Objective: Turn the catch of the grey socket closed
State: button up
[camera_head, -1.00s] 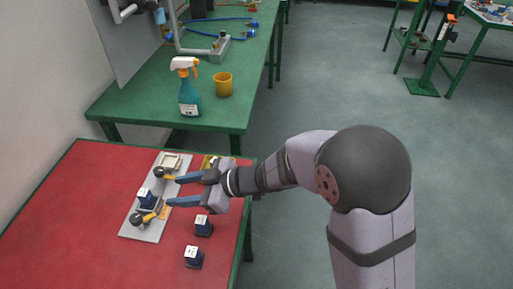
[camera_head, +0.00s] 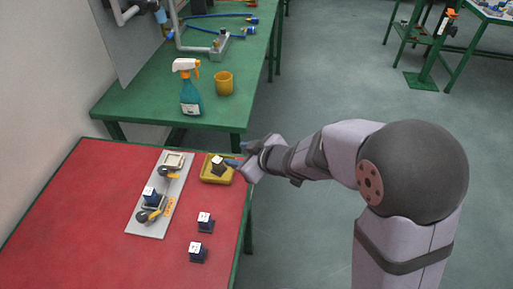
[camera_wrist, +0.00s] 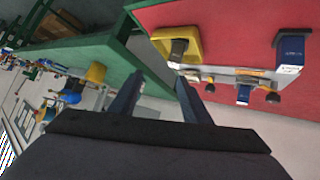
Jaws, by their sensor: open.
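A light grey panel (camera_head: 150,232) lies on the red table. Near its middle a blue block (camera_head: 150,195) with a white top sits in a greyish socket (camera_head: 157,206), largely hidden by the block. A catch (camera_head: 142,216) with a dark knob and yellow part lies just below it. A second catch (camera_head: 163,171) sits below a cream-coloured socket (camera_head: 174,160) at the far end. I cannot tell either catch's exact turn. My gripper (camera_head: 237,163) is right of the panel, by the yellow tray. In the wrist view my gripper (camera_wrist: 158,92) is open and empty.
The yellow tray (camera_head: 211,179) holds a dark block (camera_head: 218,165) with a white top. Two loose blue blocks (camera_head: 205,223) (camera_head: 197,253) stand near the right edge of the red table (camera_head: 70,215). A spray bottle (camera_head: 189,92) and yellow cup (camera_head: 224,83) stand on the green table behind.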

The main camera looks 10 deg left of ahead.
jog(key=shift+m+t+h, duration=0.3)
jog(key=shift+m+h, duration=0.5)
jog(key=shift+h, duration=0.1)
jog(key=shift+w+d+r+p, duration=0.1)
jog(key=shift+w+d+p, duration=0.1)
jog(key=shift+d, duration=0.6)
jog(key=shift+w+d+r+p, duration=0.1)
jog(key=shift+w+d, duration=0.15)
jog(key=shift+d, duration=0.5)
jog(key=shift+w+d+r+p, duration=0.1)
jog(key=shift+w+d+p, duration=0.1)
jog(key=shift+d, duration=0.6)
jog(key=shift+a, duration=0.1)
jog(key=a+m+h+b, duration=0.1)
jog(key=a+b, duration=0.3)
jog(key=a, duration=0.5)
jog(key=m+g+h+b, duration=0.3)
jog(key=g+b, duration=0.1)
jog(key=b, duration=0.3)
send_near(141, 216)
jog(key=shift+x, duration=4)
